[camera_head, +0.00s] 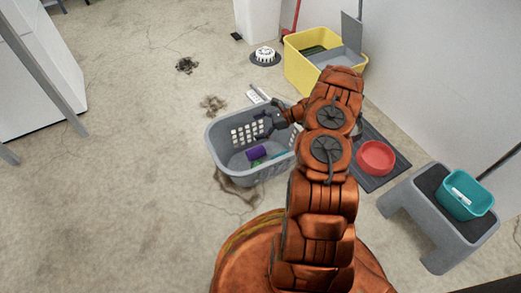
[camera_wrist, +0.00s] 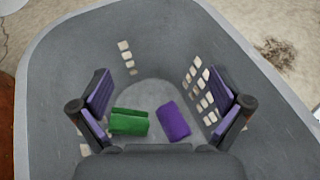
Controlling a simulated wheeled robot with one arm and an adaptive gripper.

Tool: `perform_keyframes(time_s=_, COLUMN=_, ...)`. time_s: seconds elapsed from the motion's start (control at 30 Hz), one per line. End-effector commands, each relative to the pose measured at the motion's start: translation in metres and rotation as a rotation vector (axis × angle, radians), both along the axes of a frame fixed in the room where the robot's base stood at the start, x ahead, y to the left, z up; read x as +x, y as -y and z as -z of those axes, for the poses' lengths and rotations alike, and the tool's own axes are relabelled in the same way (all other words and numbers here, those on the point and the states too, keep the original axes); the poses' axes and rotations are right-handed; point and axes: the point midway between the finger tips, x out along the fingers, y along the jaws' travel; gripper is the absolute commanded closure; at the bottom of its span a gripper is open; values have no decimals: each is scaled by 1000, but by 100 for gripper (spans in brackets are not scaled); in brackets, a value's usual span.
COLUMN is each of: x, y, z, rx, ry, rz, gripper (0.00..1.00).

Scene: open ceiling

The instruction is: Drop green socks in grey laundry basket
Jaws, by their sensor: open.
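The grey laundry basket (camera_head: 212,143) stands on the floor left of my arm; its walls (camera_wrist: 60,60) fill most of the wrist view. The green socks (camera_wrist: 129,123) lie as a small roll on the basket's floor. The socks are apart from both fingers.
A purple roll (camera_wrist: 173,121) lies beside the green socks in the basket. A yellow bin (camera_head: 300,68), a red bowl (camera_head: 375,158) on a dark mat and a grey stool (camera_head: 430,225) holding a teal tub (camera_head: 465,195) stand to the right. The floor at left is mostly clear.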

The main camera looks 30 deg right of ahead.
Motion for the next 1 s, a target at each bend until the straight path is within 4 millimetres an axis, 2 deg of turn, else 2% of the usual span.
perform_keyframes(time_s=0.17, x=-2, y=6, z=-3, rx=0, ry=1, rz=2, gripper=0)
perform_keyframes(time_s=0.27, x=-8, y=16, z=-7, rx=-3, ry=1, rz=3, gripper=0)
perform_keyframes(time_s=0.73, x=-46, y=83, z=-39, rx=-4, ry=3, rz=3, gripper=0)
perform_keyframes(time_s=1.0, x=-55, y=95, z=-46, rx=2, ry=-1, rz=-1, gripper=0)
